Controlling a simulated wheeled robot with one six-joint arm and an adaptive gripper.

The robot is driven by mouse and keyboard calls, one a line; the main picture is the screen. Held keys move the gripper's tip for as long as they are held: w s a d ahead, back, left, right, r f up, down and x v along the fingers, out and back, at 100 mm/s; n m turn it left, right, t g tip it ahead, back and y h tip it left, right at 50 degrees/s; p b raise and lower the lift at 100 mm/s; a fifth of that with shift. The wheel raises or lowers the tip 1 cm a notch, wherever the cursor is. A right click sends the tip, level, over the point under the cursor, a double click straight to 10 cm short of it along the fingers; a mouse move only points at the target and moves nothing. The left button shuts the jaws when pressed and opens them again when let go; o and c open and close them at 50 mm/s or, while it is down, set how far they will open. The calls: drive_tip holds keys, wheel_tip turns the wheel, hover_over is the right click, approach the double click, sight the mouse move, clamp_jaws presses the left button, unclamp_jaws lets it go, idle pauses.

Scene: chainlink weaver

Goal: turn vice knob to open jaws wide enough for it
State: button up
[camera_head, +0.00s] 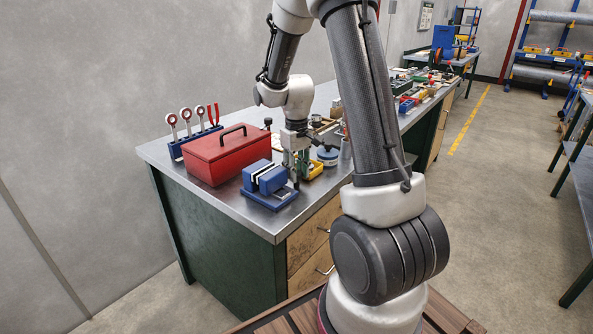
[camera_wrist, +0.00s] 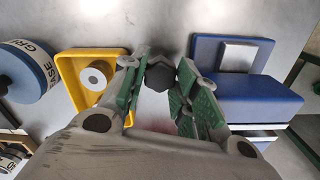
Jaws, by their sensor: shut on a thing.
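The blue vice (camera_head: 262,198) stands near the front corner of the workbench, with pale jaw faces between its blue blocks. In the wrist view the vice (camera_wrist: 248,100) fills the right side. Its dark faceted knob (camera_wrist: 160,75) sits between my fingertips. My gripper (camera_head: 296,176) points down at the right end of the vice. In the wrist view my gripper (camera_wrist: 159,70) is shut on the knob, with green-padded fingers on both sides. The width of the jaw gap is hard to judge. The knob's shaft is hidden.
A red toolbox (camera_head: 218,157) stands behind the vice. A yellow tray (camera_wrist: 68,62) holding a pale round part lies close to my left finger, with a blue grease tin (camera_wrist: 22,70) beyond. A blue rack (camera_head: 190,141) holds tools.

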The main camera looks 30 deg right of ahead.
drive_tip(key=n, duration=0.7)
drive_tip(key=shift+w, duration=0.1)
idle(0.5)
drive_tip(key=o, duration=1)
drive_tip(key=shift+o, duration=0.2)
drive_tip(key=shift+s, duration=0.2)
